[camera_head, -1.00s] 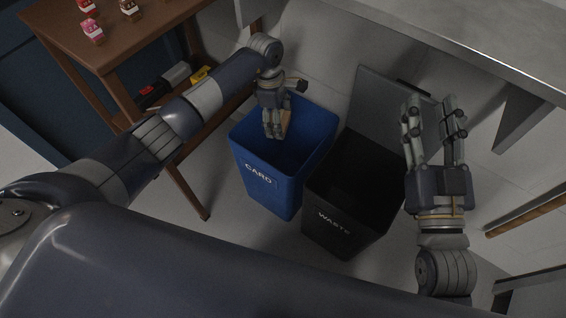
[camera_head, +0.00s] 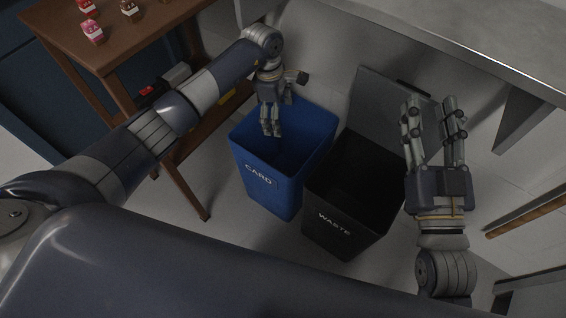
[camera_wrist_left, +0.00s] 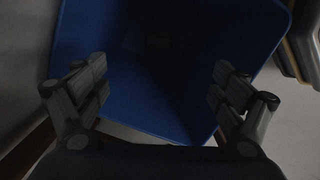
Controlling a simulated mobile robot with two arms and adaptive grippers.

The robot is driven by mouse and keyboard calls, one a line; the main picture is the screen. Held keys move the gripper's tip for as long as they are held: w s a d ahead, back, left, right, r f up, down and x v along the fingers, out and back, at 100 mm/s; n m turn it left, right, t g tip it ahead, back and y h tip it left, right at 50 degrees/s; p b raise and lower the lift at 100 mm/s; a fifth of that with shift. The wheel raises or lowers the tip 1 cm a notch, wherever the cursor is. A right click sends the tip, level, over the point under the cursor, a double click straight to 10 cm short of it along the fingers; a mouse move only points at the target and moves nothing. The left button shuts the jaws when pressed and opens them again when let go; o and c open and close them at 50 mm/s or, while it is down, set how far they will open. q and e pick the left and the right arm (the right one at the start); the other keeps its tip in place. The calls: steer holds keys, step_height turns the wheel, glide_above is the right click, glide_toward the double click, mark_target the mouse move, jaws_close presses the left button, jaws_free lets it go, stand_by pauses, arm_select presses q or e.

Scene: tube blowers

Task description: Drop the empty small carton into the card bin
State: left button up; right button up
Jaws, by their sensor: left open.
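The blue card bin (camera_head: 268,188), marked CARD, stands open on the floor in the head view. Its blue wall (camera_wrist_left: 150,105) fills much of the left wrist view. My left gripper (camera_head: 271,131) points down over the bin's mouth. In the left wrist view its fingers (camera_wrist_left: 155,88) are wide apart with nothing between them. A dim brownish shape (camera_wrist_left: 158,41) shows deep in the bin; it is too dark to tell whether it is the small carton. My right gripper (camera_head: 433,118) is raised at the right, fingers apart and empty.
A black waste bin (camera_head: 333,232) stands right beside the card bin, with a grey panel (camera_head: 385,105) behind it. A brown wooden table (camera_head: 115,45) at the upper left carries several small cartons (camera_head: 93,31). A grey worktop (camera_head: 420,35) runs along the top right.

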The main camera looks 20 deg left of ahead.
arm_select(q)
step_height(320, 180, up, 8)
steer(key=shift+f, duration=0.25)
steer(key=shift+f, duration=0.1)
stand_by(0.4)
